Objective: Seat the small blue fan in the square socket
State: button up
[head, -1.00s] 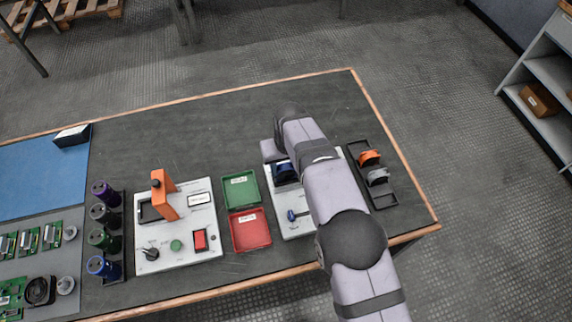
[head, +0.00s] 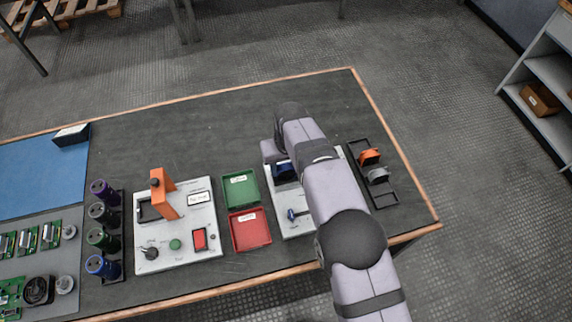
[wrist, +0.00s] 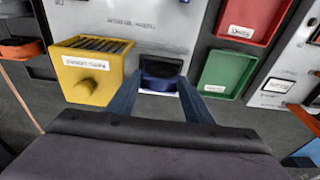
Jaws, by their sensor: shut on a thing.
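The small blue fan (wrist: 160,82) shows in the wrist view with a dark top, between the tips of my gripper (wrist: 160,88). My gripper is shut on it. In the head view the blue fan (head: 284,172) shows beside my wrist, over the upper left of the right-hand light panel (head: 283,229). The square socket cannot be made out; the fan and my arm cover that part of the panel. I cannot tell whether the fan touches the panel or is held just above it.
A yellow box (wrist: 92,75) with a knob stands close to the fan. The green tray (head: 240,189) and red tray (head: 250,231) lie left of the panel. A dark rack (head: 387,196) holds an orange fan (head: 369,157) and a grey fan (head: 378,176).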

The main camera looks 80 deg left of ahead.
jog(key=shift+f, duration=0.2)
dwell(0.4)
jog(key=o, duration=1.2)
jog(key=shift+c, duration=0.2)
jog(key=shift+w, duration=0.15)
jog(key=shift+r, duration=0.15)
jog(key=shift+a+r+p, duration=0.15)
jog(key=shift+r+p, duration=1.15)
jog(key=shift+r, duration=1.1)
jog(key=shift+d+r+p, duration=0.2)
jog(key=shift+r+p, duration=0.8)
jog(key=shift+r, duration=0.55)
